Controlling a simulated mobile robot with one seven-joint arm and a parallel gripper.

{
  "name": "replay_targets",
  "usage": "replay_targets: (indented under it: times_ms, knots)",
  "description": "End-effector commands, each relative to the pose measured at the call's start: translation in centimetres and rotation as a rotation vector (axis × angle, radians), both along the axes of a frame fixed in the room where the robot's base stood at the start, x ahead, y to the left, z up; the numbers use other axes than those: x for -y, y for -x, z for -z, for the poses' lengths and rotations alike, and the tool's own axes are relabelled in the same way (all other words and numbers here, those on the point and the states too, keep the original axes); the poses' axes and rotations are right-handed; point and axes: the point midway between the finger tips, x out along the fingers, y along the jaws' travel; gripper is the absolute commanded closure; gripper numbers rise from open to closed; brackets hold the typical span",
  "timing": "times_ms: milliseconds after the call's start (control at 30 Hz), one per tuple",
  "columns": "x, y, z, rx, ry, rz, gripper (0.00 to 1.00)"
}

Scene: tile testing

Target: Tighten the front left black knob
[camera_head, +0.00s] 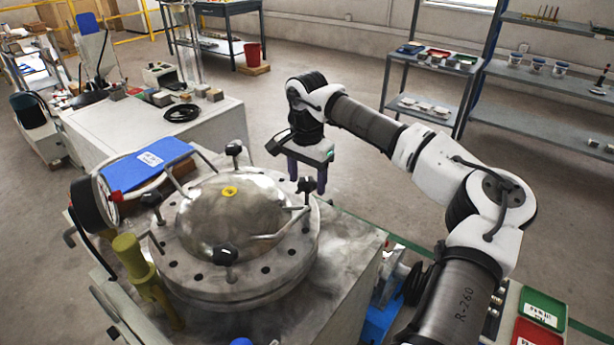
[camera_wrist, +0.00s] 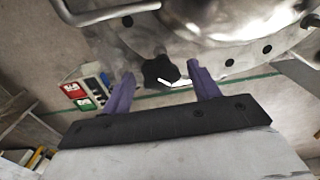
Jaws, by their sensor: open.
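A round metal vessel with a domed lid (camera_head: 235,215) stands on a metal table. Black star-shaped knobs sit around its rim: a near one (camera_head: 224,256), a left one (camera_head: 151,199), a far one (camera_head: 233,148) and a right one (camera_head: 306,186). I cannot tell for sure which one is the task's front left knob. My gripper (camera_head: 307,183) points down at the right side of the vessel, close to the right knob. In the wrist view, a black knob (camera_wrist: 160,69) shows between and beyond the open purple fingers (camera_wrist: 162,84). Contact is not visible.
A pressure gauge (camera_head: 94,203), a yellow-green handle (camera_head: 133,258) and a blue clipboard (camera_head: 148,164) are left of the vessel. Bent metal rods cross the lid's edge. Green (camera_head: 543,306) and red trays lie at the lower right. Shelves (camera_head: 545,82) stand behind.

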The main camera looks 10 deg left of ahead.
Motion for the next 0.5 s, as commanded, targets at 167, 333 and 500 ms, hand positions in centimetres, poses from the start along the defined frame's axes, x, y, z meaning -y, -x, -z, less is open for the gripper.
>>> replay_targets:
  times_ms: [167, 333, 500]
  knots:
    - [0.0, 0.0, 0.0, 0.0, 0.0, 0.0, 0.43]
    - [-0.01, 0.01, -0.02, 0.0, 0.0, 0.0, 0.65]
    - [-0.01, 0.01, -0.04, -0.001, 0.0, 0.0, 0.84]
